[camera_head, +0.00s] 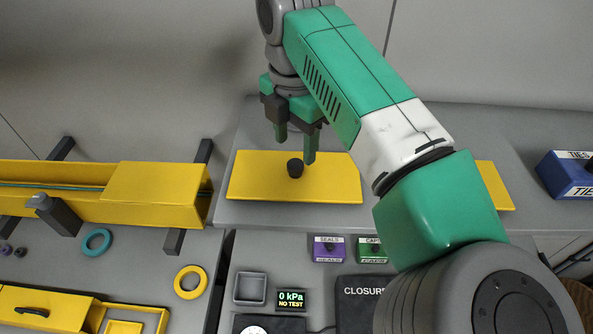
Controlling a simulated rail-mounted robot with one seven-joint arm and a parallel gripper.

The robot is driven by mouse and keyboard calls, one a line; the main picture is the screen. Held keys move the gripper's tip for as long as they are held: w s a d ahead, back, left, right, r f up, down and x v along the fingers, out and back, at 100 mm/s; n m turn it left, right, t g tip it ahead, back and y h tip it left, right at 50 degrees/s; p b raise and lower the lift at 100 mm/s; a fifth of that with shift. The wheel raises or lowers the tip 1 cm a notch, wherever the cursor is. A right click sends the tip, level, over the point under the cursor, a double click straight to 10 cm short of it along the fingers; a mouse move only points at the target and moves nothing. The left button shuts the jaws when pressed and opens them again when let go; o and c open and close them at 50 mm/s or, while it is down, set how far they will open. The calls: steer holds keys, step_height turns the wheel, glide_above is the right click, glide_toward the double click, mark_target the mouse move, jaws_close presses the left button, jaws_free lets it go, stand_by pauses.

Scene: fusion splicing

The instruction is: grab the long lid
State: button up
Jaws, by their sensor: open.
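A flat yellow lid (250,180) lies on the grey work surface in the middle of the head view, a black knob (295,168) at its centre. I take it as the long lid. My gripper (296,151) points down over this lid, its two green fingers apart and nothing between them. The fingertips appear just behind and above the knob; the exact height gap is hard to tell. A second yellow plate (494,187) shows at the right, mostly hidden by my arm, so its length cannot be told.
At the left stands a long yellow trough (153,212) on dark supports. A blue TIES box (570,176) is at the far right.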

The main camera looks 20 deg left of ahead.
mark_target(295, 163)
step_height(295, 163, down, 5)
steer(key=shift+r+p, duration=0.2)
steer(key=shift+p, duration=0.35)
steer(key=c, duration=1.1)
steer(key=shift+c, duration=0.2)
steer(key=shift+r, duration=0.15)
steer(key=shift+r, duration=0.25)
steer(key=r, duration=0.1)
steer(key=b, duration=0.1)
steer(key=r+b, duration=0.1)
steer(key=shift+s+a+r, duration=0.3)
steer(key=shift+s+a, duration=0.1)
steer(key=s+a+b, duration=0.1)
steer(key=s+a, duration=0.2)
steer(key=s, duration=0.1)
steer(key=s+a+r+b, duration=0.1)
steer(key=s+a, duration=0.2)
steer(key=s, duration=0.1)
steer(key=s+a+b, duration=0.1)
steer(key=s+a, duration=0.2)
steer(key=shift+s+a+r, duration=0.15)
steer(key=shift+s+r, duration=0.15)
steer(key=shift+s, duration=0.1)
